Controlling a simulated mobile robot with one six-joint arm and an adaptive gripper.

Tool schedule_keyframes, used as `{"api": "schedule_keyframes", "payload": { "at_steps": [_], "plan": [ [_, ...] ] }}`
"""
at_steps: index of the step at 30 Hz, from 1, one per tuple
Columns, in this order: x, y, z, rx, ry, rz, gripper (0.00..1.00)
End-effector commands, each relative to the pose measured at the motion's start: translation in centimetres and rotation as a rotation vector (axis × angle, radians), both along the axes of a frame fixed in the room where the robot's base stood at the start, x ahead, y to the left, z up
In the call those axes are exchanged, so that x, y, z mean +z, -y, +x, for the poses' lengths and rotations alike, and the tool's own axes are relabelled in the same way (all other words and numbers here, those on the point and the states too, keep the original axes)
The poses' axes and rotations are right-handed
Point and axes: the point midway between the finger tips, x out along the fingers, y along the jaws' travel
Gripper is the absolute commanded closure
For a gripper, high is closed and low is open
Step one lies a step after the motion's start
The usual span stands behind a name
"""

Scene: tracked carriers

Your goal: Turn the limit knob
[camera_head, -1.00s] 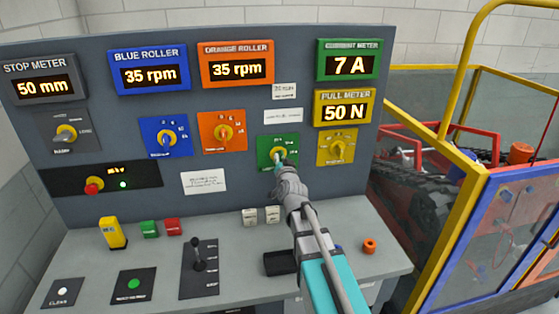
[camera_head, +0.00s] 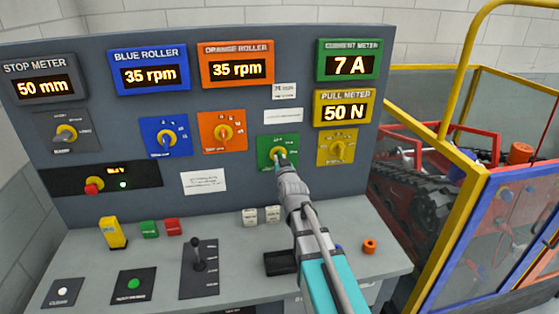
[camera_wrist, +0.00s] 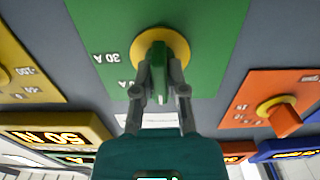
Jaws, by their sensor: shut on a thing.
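The knob (camera_wrist: 157,60) on the green plate (camera_head: 265,142) has a yellow round base and a narrow green grip. The plate carries ampere marks, one reading 30 A in the wrist view, where the lettering is upside down. My gripper (camera_wrist: 160,88) is shut on this knob, one finger on each side of the grip. In the head view my gripper (camera_head: 281,162) reaches the plate from below and hides part of the knob and its marks. The green current meter (camera_head: 348,60) above reads 7 A.
An orange-plate knob (camera_head: 223,132) and a yellow-plate knob (camera_head: 337,149) sit close on either side. The yellow pull meter (camera_head: 344,107) reads 50 N. Below, the desk holds a lever (camera_head: 198,254), buttons and a black tray (camera_head: 281,262). A yellow-framed enclosure stands at the right.

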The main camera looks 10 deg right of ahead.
Motion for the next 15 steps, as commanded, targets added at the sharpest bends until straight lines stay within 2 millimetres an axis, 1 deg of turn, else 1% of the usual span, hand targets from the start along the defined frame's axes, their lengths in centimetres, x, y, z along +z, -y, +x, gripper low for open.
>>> {"api": "schedule_keyframes", "payload": {
  "at_steps": [4, 5, 9, 10, 15],
  "plan": [
    [-0.06, -0.02, -0.05, 0.001, -0.002, 0.000, 1.00],
    [-0.06, -0.02, -0.06, 0.001, -0.002, 0.000, 0.79],
    [-0.04, -0.02, -0.04, 0.000, -0.002, 0.000, 0.53],
    [-0.04, -0.02, -0.04, 0.000, -0.001, 0.001, 0.49],
    [-0.02, -0.02, -0.02, 0.000, -0.001, 0.002, 0.49]
  ]
}}
